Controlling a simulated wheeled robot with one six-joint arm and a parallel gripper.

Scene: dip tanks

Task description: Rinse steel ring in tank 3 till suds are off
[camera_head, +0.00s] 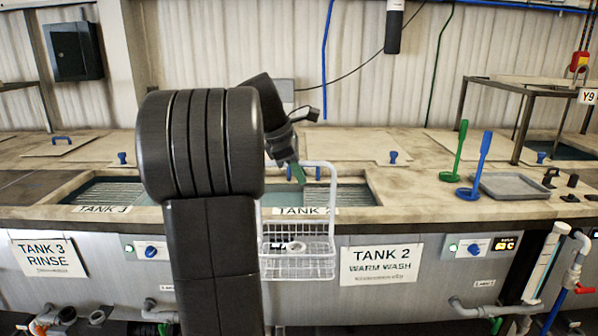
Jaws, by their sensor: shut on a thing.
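My gripper (297,173), with green fingertips, is shut on the handle of a white wire basket (297,270). The basket hangs upright in front of the tank 2 edge as seen from here. A small grey and dark round thing (297,247) shows in the basket; it may be the steel ring, but it is too small to be sure, and suds cannot be made out. Tank 3 (105,192), labelled rinse, is open at the left, holding water. My arm hides its right part. Tank 2 (357,194), warm wash, is open behind the basket.
A green stand (457,150), a blue stand (480,165) and a grey tray (512,185) are on the right of the counter. A metal frame (530,90) rises at the far right. Closed lids with blue handles (122,158) lie behind the tanks. Pipes run below.

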